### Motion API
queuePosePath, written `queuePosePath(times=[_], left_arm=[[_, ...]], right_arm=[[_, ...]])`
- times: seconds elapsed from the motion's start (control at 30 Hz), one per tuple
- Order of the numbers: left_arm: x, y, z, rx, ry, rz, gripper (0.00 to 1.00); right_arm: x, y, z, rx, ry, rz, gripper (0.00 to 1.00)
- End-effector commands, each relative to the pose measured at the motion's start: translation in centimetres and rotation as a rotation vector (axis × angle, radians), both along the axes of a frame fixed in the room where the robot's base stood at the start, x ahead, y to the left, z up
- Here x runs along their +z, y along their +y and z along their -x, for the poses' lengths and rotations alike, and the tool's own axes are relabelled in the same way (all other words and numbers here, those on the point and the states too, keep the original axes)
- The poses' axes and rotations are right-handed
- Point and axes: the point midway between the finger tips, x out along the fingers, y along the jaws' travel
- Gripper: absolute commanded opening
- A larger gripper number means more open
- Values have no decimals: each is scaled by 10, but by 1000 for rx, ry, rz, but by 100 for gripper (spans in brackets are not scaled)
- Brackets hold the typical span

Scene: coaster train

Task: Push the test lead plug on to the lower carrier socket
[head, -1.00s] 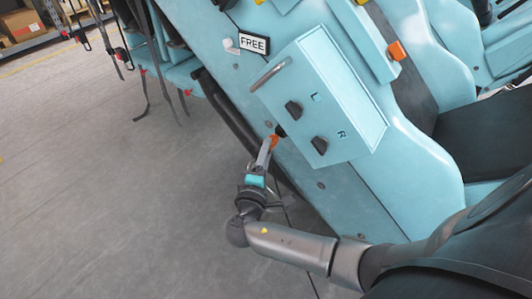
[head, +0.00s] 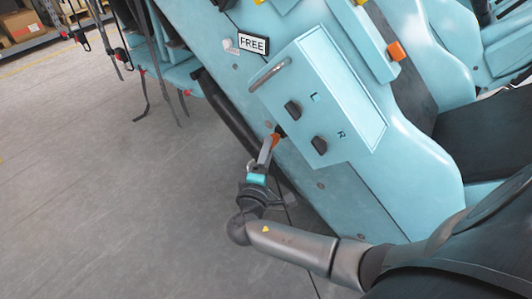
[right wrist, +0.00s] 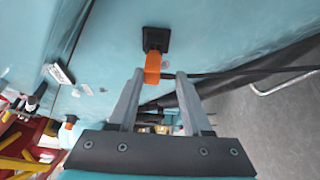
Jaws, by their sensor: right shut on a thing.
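The orange test lead plug (right wrist: 153,67) is between the fingertips of my right gripper (right wrist: 160,77), which is shut on it. In the right wrist view its front end meets or overlaps the black square socket (right wrist: 156,38) on the teal carrier side; I cannot tell how far in it sits. In the head view the plug (head: 276,140) shows as a small orange piece at the tip of my right gripper (head: 268,148), right below the dark socket (head: 281,130). My left gripper is not in view.
A teal box (head: 340,105) with a handle and two dark knobs stands out just right of the socket. A FREE sign (head: 253,43) is higher up. A dark lead (right wrist: 245,75) runs right from the plug. Grey floor (head: 110,200) lies open at left.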

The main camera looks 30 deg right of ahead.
Motion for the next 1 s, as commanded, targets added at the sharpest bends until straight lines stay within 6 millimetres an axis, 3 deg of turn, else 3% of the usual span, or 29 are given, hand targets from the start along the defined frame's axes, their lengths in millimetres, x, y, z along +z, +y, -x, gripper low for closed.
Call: queuePosePath(times=[1.0], left_arm=[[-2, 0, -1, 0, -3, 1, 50]], right_arm=[[0, -18, -7, 0, -1, 1, 0]])
